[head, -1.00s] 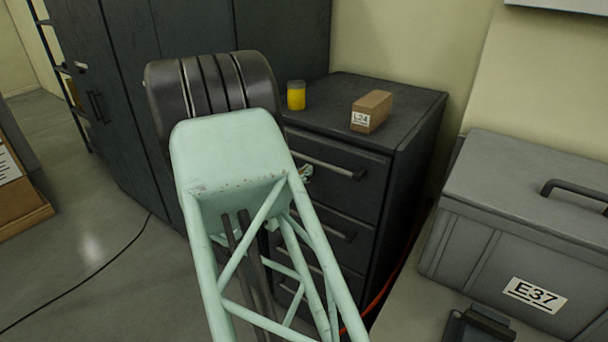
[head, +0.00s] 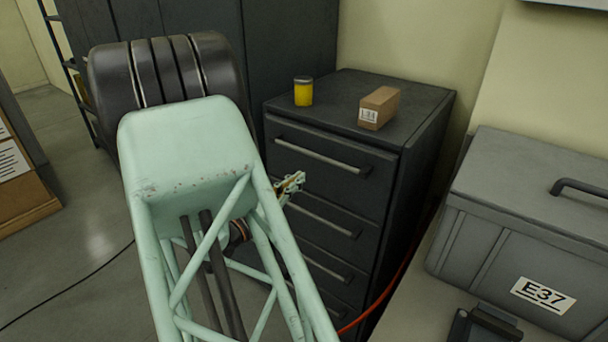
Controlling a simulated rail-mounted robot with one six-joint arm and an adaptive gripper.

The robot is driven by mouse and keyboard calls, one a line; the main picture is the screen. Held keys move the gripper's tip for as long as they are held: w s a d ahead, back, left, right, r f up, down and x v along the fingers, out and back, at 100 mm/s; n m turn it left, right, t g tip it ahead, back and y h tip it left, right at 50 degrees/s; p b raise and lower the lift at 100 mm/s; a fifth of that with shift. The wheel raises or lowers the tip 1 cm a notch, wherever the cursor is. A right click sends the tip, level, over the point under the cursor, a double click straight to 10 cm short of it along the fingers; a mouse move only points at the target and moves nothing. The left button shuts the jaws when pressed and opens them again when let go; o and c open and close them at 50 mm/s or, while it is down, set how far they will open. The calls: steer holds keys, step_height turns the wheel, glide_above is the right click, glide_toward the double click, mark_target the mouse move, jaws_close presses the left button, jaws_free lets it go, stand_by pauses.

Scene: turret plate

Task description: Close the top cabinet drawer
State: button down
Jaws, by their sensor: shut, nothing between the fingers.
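The dark cabinet (head: 425,125) stands against the wall, right of the middle. Its top drawer (head: 340,185) has a long grey bar handle (head: 322,155). The drawer front looks flush or nearly flush with the cabinet; I cannot tell whether a small gap is left. My gripper (head: 297,182) is small in view, below the top handle and in front of the lower part of the top drawer. Its fingers are shut and empty. I cannot tell whether they touch the drawer front. My arm hides the left side of the lower drawers.
A yellow canister (head: 303,92) and a brown labelled box (head: 379,108) stand on the cabinet. A grey case marked E37 (head: 520,220) sits at the right. An orange cable (head: 385,292) runs beside the cabinet. The floor at the left is mostly clear.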

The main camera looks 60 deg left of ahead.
steer(key=v, duration=0.6)
steer(key=shift+s, duration=0.25)
steer(key=shift+d, duration=0.15)
stand_by(0.4)
